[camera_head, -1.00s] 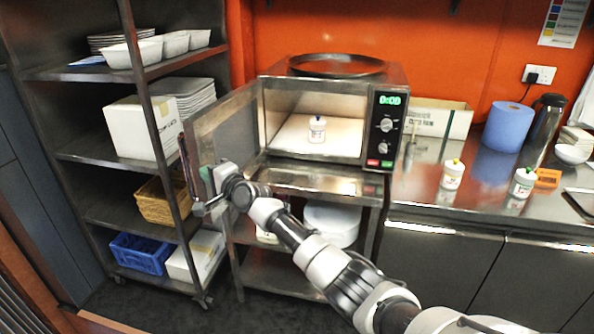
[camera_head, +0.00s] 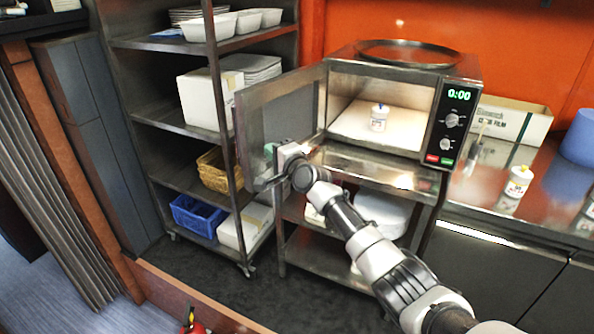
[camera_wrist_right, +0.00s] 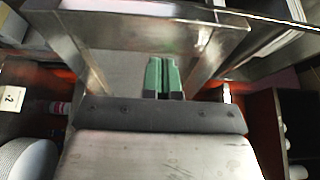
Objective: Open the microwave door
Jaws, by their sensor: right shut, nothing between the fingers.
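The microwave (camera_head: 405,108) stands on a steel stand, and its display reads 0:00. Its door (camera_head: 277,112) is swung wide open to the left, and the lit inside shows a small white bottle (camera_head: 378,118). My right gripper (camera_head: 268,168) is at the lower part of the open door, near its free edge. In the right wrist view its green-padded fingers (camera_wrist_right: 162,76) are shut with nothing between them, in front of the door's flat metal face (camera_wrist_right: 120,62). My left gripper is not in view.
A steel shelf rack (camera_head: 160,118) with trays, boxes and a blue crate (camera_head: 198,216) stands left of the door. A round tray (camera_head: 408,54) lies on the microwave. Another bottle (camera_head: 517,182) stands on the right counter. Open floor lies at the lower left.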

